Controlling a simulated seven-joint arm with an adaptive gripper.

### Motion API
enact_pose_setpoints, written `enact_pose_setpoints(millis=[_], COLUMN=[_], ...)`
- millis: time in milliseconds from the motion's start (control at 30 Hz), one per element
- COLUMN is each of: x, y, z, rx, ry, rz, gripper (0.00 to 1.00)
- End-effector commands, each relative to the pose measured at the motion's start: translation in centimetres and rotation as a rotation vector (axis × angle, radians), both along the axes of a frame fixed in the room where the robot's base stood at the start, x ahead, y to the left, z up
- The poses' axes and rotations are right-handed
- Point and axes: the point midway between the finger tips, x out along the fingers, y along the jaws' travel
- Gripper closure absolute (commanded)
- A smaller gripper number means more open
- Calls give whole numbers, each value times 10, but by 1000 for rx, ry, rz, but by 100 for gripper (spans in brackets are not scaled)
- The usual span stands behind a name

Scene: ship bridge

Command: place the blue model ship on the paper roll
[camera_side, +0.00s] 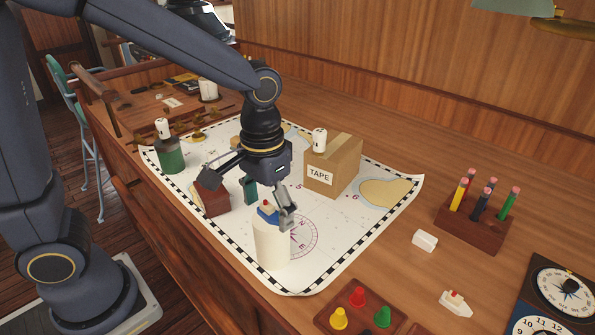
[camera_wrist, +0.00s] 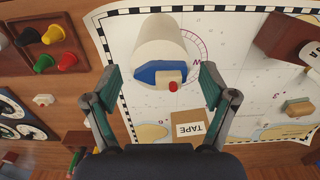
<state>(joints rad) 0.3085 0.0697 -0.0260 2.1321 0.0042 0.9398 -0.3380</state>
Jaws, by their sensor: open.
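The blue model ship (camera_side: 266,211) has a blue hull, a pale cabin and a red funnel. It sits on the top end of the upright cream paper roll (camera_side: 272,246). In the wrist view the ship (camera_wrist: 148,72) rests on the near end of the roll (camera_wrist: 160,38). My gripper (camera_side: 268,206) is open just above the roll's top. In the wrist view its fingers (camera_wrist: 160,80) stand wide on either side of the ship, with gaps. I cannot tell their exact height against the ship.
The roll stands on a chart (camera_side: 340,235). A TAPE box (camera_side: 333,165), a dark red block (camera_side: 211,198) and a green cylinder (camera_side: 170,156) stand nearby. A pencil holder (camera_side: 470,228), a white-and-red ship (camera_side: 455,302) and a pawn tray (camera_side: 360,312) are to the right.

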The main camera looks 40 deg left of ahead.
Motion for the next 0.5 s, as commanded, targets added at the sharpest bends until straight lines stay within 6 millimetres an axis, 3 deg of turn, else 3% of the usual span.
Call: enact_pose_setpoints(millis=[167,500], x=[1,1], y=[0,-1], z=[12,86], rx=[-1,-2], ry=[-4,-6], rz=[0,0], gripper=[16,16])
